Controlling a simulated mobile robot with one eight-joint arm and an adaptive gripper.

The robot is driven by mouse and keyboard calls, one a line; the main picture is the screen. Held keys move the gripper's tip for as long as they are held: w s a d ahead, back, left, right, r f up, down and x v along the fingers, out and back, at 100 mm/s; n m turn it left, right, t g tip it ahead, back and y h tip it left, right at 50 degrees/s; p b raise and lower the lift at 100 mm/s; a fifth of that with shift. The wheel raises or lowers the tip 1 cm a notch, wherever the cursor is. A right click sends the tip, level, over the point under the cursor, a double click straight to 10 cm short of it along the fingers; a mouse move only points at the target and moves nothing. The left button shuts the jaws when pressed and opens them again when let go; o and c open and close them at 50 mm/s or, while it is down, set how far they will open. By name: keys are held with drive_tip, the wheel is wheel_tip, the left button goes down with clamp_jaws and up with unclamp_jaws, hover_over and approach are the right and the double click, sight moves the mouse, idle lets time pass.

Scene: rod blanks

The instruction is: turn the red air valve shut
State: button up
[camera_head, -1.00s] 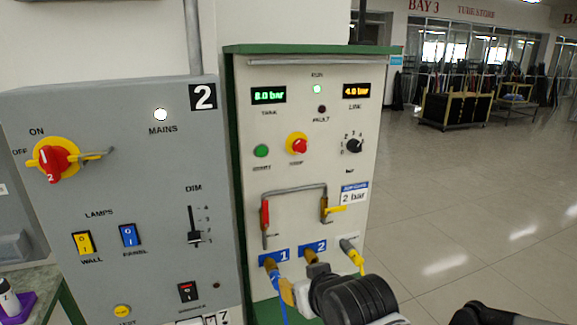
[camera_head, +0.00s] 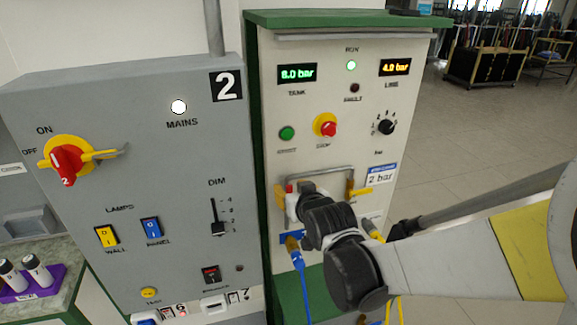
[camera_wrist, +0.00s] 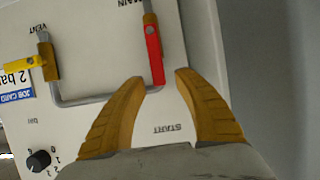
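The red air valve handle (camera_wrist: 153,55) hangs along its vertical pipe beside the label MAIN in the wrist view, which sees the panel upside down. Its free end reaches between my fingertips. My gripper (camera_wrist: 160,77) is open, with a tan finger on each side of the handle's end; I cannot tell whether either touches it. In the head view my gripper (camera_head: 284,197) is at the panel's left pipe leg and hides most of the red handle (camera_head: 289,187).
A yellow vent valve handle (camera_head: 360,190) sits on the right pipe leg, turned sideways. The stop button (camera_head: 325,125), green start button (camera_head: 287,133) and pressure knob (camera_head: 386,127) are above. A blue hose (camera_head: 300,275) hangs below. A grey switch panel (camera_head: 110,200) stands left.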

drive_tip(key=shift+x, duration=0.8)
clamp_jaws()
drive_tip(key=shift+s, duration=0.1)
